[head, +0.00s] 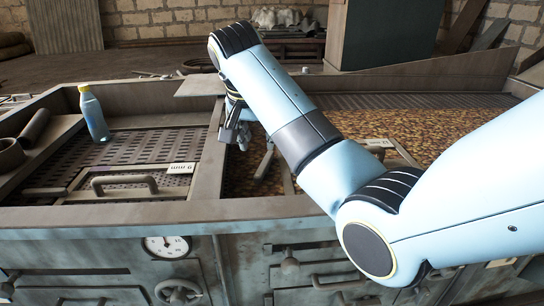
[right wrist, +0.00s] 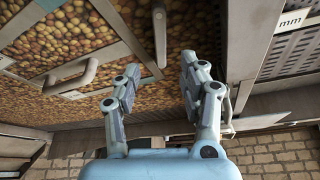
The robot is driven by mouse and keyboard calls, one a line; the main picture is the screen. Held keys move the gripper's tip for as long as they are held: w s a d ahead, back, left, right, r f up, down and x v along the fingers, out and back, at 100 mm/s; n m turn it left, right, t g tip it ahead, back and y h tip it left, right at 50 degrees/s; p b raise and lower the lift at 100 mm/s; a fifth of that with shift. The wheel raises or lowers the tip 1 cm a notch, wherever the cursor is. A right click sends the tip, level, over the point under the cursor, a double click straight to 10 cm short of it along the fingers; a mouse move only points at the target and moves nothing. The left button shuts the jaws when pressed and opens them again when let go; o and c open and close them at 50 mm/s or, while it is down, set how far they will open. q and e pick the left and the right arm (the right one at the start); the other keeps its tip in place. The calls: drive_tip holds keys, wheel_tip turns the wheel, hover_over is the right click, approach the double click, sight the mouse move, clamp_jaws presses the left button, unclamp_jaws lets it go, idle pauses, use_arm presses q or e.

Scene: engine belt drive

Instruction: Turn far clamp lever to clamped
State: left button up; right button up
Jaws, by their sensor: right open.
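My right gripper (head: 238,130) is open, just above the divider beam between the two screen beds, near its far part. In the right wrist view its two fingers (right wrist: 155,95) are spread with nothing between them. A grey bar-shaped lever (right wrist: 159,37) lies beyond the fingertips, apart from them; a similar bar (head: 264,162) shows in the head view, nearer than the gripper. A pale, thin metal piece (right wrist: 227,122) shows partly behind the right-hand finger; I cannot tell whether it is the far clamp lever or touches the finger. My left gripper is not in view.
The right bed (head: 420,125) is full of small brown-yellow round pieces. The left perforated bed (head: 140,147) is empty, with a handle (head: 124,182) and a "9 mm" label (head: 181,168). A blue bottle (head: 93,115) stands left. A gauge (head: 166,246) is on the front.

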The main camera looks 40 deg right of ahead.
hover_over(263, 165)
drive_tip(key=s+a, duration=0.1)
drive_tip(key=a, duration=0.1)
drive_tip(key=f, duration=0.4)
drive_tip(key=shift+s+d+f+p, duration=0.1)
drive_tip(key=shift+s+f+p, duration=0.1)
drive_tip(key=shift+f+p, duration=0.15)
drive_tip(key=x, duration=0.4)
drive_tip(key=shift+p, duration=0.35)
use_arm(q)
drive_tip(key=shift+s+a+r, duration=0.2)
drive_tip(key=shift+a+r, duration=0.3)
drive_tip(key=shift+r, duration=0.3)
use_arm(e)
drive_tip(key=shift+d+f, duration=0.1)
drive_tip(key=shift+f, duration=0.1)
drive_tip(key=shift+c, duration=0.4)
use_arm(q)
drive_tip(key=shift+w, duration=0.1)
use_arm(e)
clamp_jaws()
